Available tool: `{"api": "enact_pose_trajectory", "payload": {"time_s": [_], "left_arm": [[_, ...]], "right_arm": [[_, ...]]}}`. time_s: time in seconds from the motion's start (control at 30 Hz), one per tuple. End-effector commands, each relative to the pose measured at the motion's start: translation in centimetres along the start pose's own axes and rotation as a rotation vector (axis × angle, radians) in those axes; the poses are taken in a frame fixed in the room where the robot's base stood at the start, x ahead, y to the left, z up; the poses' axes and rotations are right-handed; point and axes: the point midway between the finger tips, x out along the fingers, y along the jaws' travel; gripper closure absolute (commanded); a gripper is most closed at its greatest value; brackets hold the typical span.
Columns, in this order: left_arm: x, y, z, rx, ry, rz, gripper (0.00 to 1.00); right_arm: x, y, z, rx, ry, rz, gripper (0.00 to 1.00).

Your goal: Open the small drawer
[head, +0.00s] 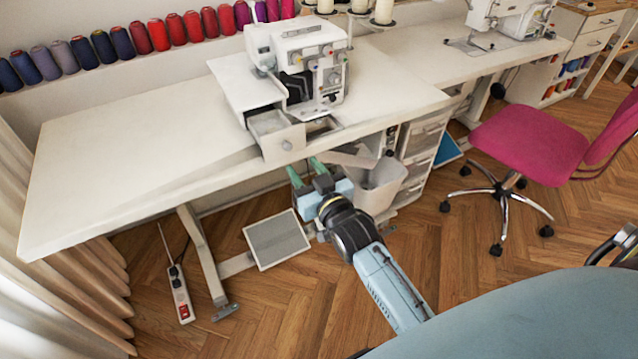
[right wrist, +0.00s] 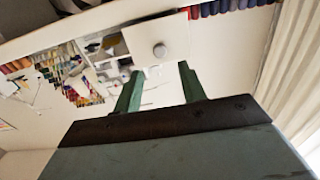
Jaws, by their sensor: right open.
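The small drawer (head: 284,143) is under the white sewing machine (head: 300,60) at the front edge of the long white table. It stands pulled out, with part of its inside showing, and has a round knob (head: 287,145) on its front. In the right wrist view its white front (right wrist: 158,40) and the knob (right wrist: 160,50) show beyond the fingers. My right gripper (head: 304,168) is open, its green fingers just below and in front of the drawer, apart from the knob. The fingers also show in the right wrist view (right wrist: 160,70). My left gripper is not in view.
The white table (head: 130,165) has clear room left of the machine. A light waste bin (head: 378,185) and a drawer unit (head: 424,145) stand below it, right of my gripper. A pink chair (head: 530,140) is at the right. Thread spools (head: 140,38) line the back.

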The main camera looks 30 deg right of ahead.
Motion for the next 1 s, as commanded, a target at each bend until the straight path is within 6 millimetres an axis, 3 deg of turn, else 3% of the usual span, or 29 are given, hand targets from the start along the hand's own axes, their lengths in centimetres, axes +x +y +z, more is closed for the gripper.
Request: {"api": "enact_pose_trajectory", "payload": {"time_s": [0.2,0.4,1.0], "left_arm": [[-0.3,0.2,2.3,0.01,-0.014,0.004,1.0],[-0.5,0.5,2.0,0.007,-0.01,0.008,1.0],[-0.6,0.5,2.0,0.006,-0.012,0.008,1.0]], "right_arm": [[-4.3,0.0,0.0,0.001,-0.003,0.001,0.59],[-6.2,0.0,0.0,0.0,-0.002,0.001,0.59],[-6.6,0.0,0.0,0.0,0.0,0.0,0.59]]}}
